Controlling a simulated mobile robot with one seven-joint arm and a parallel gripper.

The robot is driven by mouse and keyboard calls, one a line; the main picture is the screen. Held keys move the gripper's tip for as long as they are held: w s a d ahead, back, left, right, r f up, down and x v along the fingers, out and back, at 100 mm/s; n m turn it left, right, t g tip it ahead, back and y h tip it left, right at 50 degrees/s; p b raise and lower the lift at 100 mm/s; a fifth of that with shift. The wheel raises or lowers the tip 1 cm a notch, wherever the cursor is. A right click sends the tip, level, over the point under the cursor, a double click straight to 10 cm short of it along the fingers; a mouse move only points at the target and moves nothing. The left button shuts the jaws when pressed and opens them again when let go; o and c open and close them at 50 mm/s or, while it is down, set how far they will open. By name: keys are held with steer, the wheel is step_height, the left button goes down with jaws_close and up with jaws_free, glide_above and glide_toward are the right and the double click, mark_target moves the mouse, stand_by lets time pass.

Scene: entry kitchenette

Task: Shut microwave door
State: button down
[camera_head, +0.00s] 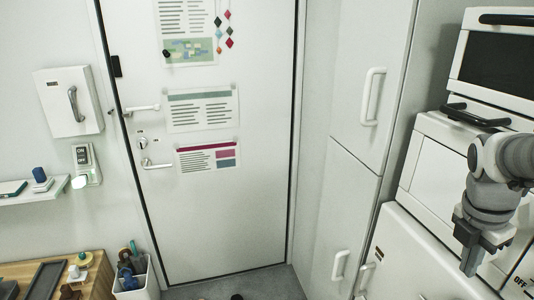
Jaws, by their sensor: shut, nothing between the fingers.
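At the right is a white appliance with a dark window (498,66) and a black bar handle (508,19) along its top edge; it looks like the microwave. Below it is a white box-like unit (436,176) with another black handle (474,115) on its upper edge. I cannot tell from this view which panel is the microwave door or how far it stands open. My gripper (470,264) points down in front of the white units at the lower right. Its fingers are shut and empty. My arm hides part of the unit behind it.
A tall white cabinet (352,120) with handles stands left of the appliances. A white entry door (230,215) with posters is at the back. At lower left are a wooden table (100,272) with small items and a white bin (138,282).

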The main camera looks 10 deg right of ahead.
steer(key=a+v, duration=0.1)
steer(key=v, duration=0.9)
steer(key=w+a+f+m+t+y, duration=0.1)
steer(key=a+f+m+t, duration=0.1)
steer(key=a+m, duration=0.7)
steer(key=w+a+f+m+t+y, duration=0.1)
steer(key=a+f+m+t, duration=0.2)
steer(key=a+m, duration=0.6)
steer(key=a, duration=0.7)
steer(key=shift+w+a+t+y+p, duration=0.15)
steer(key=shift+a+t+y+p, duration=0.15)
steer(key=shift+a+y+p, duration=0.1)
steer(key=shift+f, duration=0.1)
